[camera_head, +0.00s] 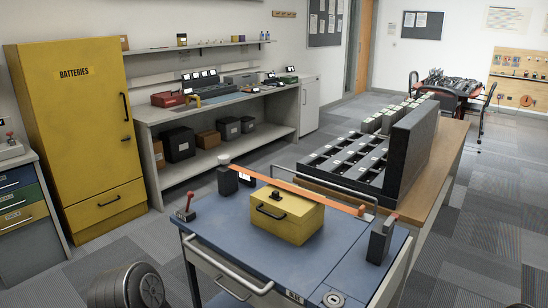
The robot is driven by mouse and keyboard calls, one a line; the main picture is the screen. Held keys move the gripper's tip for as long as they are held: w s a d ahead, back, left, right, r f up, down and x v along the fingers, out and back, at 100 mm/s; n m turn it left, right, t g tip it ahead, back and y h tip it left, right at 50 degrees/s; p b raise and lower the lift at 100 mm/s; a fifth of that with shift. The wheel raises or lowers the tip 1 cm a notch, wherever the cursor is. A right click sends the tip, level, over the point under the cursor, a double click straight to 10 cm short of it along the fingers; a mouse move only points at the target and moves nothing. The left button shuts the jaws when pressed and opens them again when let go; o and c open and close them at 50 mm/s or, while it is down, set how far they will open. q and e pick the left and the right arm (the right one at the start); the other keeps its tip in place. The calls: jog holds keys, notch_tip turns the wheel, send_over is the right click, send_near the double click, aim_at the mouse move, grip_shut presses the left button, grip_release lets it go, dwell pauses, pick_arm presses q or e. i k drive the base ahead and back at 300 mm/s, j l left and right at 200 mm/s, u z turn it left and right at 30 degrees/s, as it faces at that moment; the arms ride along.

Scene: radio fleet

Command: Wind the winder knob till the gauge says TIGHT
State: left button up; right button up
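A blue-topped cart (225,236) stands in front of me with a yellow box (293,222) on it. An orange strap (290,188) runs above the cart top along the box's far side. At its left end stands a dark block (228,181) with a pale round knob (224,161) on top; this looks like the winder. A small white panel (246,178) beside it may be the gauge; its writing is too small to read. The strap's right end is near a dark upright block (380,240) with a red tip. Neither of my grippers is in view.
A small red-tipped lever (187,206) stands at the cart's left corner. A wooden table (449,150) with a dark slotted rack (350,163) adjoins the cart behind. A yellow batteries cabinet (80,140) and a grey workbench (225,106) line the left wall. Carpeted floor lies between.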

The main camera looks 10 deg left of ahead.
aim_at(221, 159)
jog(key=i+j+z, duration=0.1)
jog(key=j+z, duration=0.9)
jog(key=j, duration=0.7)
jog(key=k+j+z, duration=0.1)
jog(key=j, duration=0.85)
jog(key=k+j+z, duration=0.1)
jog(key=j, duration=0.4)
jog(key=k+j, duration=0.1)
jog(key=j, duration=0.4)
jog(key=j+z, duration=0.1)
jog(key=j, duration=0.35)
jog(key=k+j, duration=0.15)
jog(key=j, duration=0.35)
jog(key=k+j+z, duration=0.1)
jog(key=j, duration=0.35)
